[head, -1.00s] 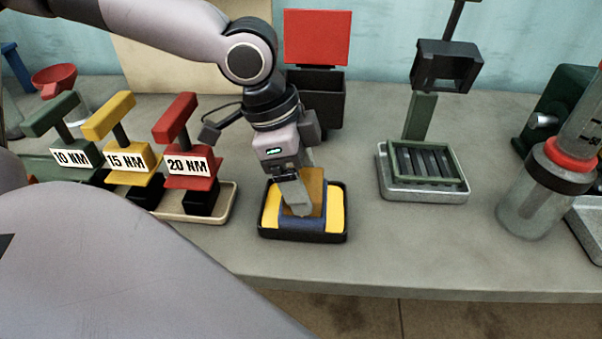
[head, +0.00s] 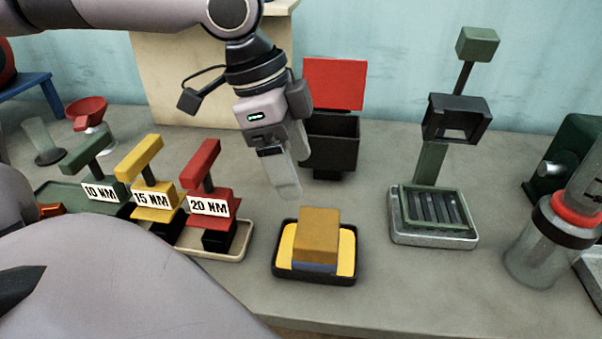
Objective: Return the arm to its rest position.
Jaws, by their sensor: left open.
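My left gripper (head: 285,180) hangs from the left arm, which comes in from the upper left. Its fingers point down, above and behind a tan block (head: 318,235). The gripper is open and holds nothing; its fingers overlap in this view. The tan block stands in a black-rimmed tray (head: 314,280) with a yellow lining and a bit of blue under the block. The fingers are apart from the block. My right gripper is not in view.
Green, yellow (head: 152,190) and red (head: 212,190) tools labelled 10, 15 and 20 NM stand left. A black bin with a red panel (head: 333,83) is behind the gripper. A green stand (head: 433,165) and a clear bottle (head: 540,245) are right. Bare counter lies between tray and stand.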

